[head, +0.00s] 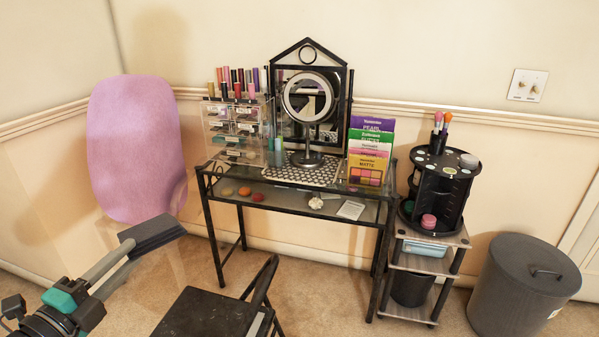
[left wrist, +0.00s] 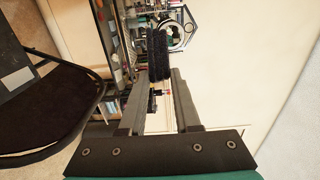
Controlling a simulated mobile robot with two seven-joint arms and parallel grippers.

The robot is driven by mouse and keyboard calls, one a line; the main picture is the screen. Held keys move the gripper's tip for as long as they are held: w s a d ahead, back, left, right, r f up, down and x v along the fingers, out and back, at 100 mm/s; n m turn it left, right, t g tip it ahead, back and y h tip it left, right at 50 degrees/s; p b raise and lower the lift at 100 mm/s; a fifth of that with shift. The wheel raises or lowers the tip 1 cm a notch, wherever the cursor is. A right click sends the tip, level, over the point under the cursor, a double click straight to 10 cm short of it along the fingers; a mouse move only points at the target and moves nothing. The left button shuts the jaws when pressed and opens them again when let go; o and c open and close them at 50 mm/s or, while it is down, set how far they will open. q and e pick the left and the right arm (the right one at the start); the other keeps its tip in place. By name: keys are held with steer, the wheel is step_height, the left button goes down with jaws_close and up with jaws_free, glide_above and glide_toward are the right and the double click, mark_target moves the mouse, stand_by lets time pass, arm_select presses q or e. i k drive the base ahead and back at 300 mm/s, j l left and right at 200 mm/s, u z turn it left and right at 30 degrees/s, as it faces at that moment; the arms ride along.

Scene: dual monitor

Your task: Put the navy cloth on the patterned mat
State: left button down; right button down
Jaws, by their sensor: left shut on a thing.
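The navy cloth (head: 156,234) is a dark, folded slab at the lower left of the head view. My left gripper (head: 127,246) is shut on it and holds it in the air, left of and in front of the vanity table. In the left wrist view the cloth (left wrist: 158,55) shows nearly black at the tips of my left gripper (left wrist: 163,82). The patterned mat (head: 284,174), black and white, lies on the table top under the round mirror (head: 309,98). The cloth is apart from the mat. My right gripper is not in view.
The glass-topped table (head: 222,169) holds a clear cosmetics organiser (head: 236,127) left of the mat and upright palettes (head: 369,150) on the right. A dark chair (head: 210,312) stands in front. A rotating organiser (head: 440,190) and lidded bin (head: 525,285) are at the right.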

mark_target(303, 180)
steer(key=i+l+z, duration=0.15)
steer(key=i, duration=0.4)
steer(key=i+l+z, duration=0.2)
steer(key=i, duration=0.4)
steer(key=i+l+z, duration=0.15)
steer(key=i, duration=0.45)
